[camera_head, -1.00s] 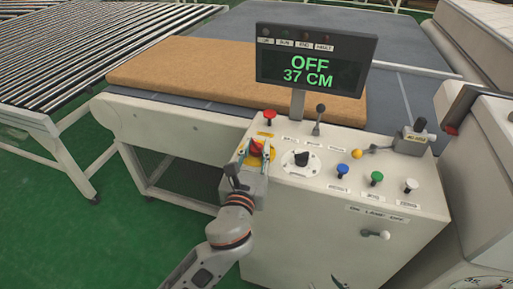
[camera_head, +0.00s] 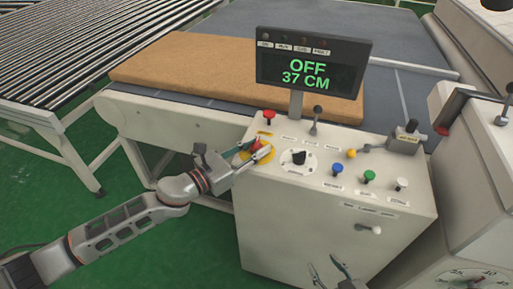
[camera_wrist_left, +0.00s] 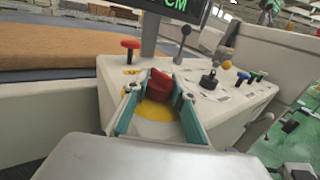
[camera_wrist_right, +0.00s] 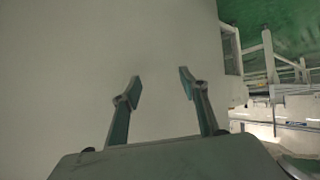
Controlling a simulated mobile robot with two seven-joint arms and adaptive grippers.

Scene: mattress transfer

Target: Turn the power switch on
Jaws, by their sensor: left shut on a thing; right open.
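The red power switch knob (camera_wrist_left: 160,83) sits on a yellow plate (camera_wrist_left: 156,108) at the left of the white control panel (camera_head: 330,150). My left gripper (camera_wrist_left: 157,94) has its fingers on both sides of the knob and is shut on it; it also shows in the head view (camera_head: 258,150), where it partly hides the knob. The display (camera_head: 311,74) above the panel reads OFF and 37 CM in green. My right gripper (camera_wrist_right: 161,84) is open and empty, low in front of the cabinet; its fingertips show at the bottom of the head view (camera_head: 334,270).
A red mushroom button (camera_head: 269,117) stands just behind the switch. A black rotary knob (camera_head: 298,157) and blue (camera_head: 337,169), green and white buttons lie to the right. A brown mattress (camera_head: 210,70) rests on the conveyor behind. Green floor is clear at left.

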